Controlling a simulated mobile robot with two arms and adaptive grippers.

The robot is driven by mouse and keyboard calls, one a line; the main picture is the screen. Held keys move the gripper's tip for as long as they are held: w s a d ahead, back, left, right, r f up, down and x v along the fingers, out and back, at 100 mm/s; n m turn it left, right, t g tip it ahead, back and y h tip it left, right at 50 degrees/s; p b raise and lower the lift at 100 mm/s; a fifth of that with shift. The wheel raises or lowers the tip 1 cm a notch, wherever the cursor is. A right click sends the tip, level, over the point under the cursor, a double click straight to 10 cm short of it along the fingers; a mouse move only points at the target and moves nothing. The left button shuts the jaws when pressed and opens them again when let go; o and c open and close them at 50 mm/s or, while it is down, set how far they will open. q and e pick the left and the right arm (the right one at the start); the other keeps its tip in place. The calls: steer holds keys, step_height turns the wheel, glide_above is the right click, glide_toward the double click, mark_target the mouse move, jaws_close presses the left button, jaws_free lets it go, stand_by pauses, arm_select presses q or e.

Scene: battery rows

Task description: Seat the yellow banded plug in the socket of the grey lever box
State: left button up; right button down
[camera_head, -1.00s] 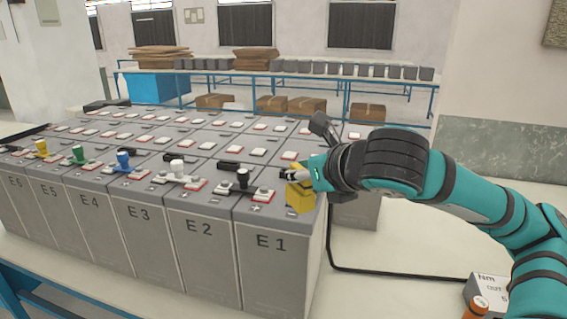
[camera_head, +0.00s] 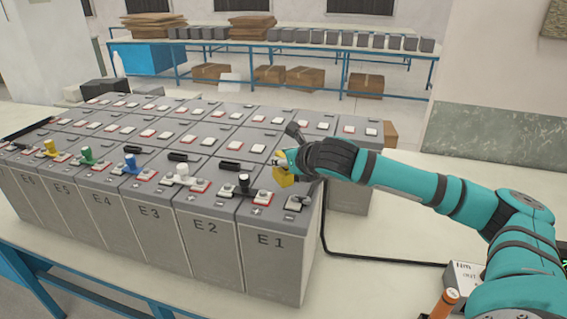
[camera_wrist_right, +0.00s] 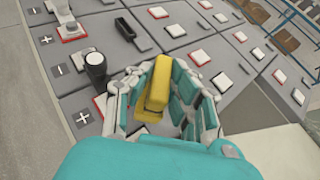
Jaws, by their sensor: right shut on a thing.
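My right gripper (camera_head: 284,162) comes in from the right and is shut on a blocky yellow piece (camera_head: 283,178). The right wrist view shows the yellow piece (camera_wrist_right: 155,88) upright between the teal-padded fingers (camera_wrist_right: 155,95). It is over the top of case E1 (camera_head: 270,250); whether it touches the case is unclear. I cannot make out a grey lever box with a socket. My left gripper is not in view.
Grey cases stand in rows, with white, red-edged terminals on top. A black post (camera_head: 244,183) stands on E1, near a bare grey terminal (camera_head: 298,204). A yellow cap (camera_head: 50,147) sits at the far left. A labelled box (camera_head: 464,277) is at lower right; bench between is mostly clear.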

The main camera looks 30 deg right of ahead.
mark_target(283, 170)
steer(key=shift+w+d, duration=0.1)
steer(key=shift+w, duration=0.15)
steer(key=shift+f+p, duration=0.45)
steer(key=shift+f, duration=1.3)
steer(key=shift+f, duration=0.1)
steer(key=c, duration=1.2)
jaws_free()
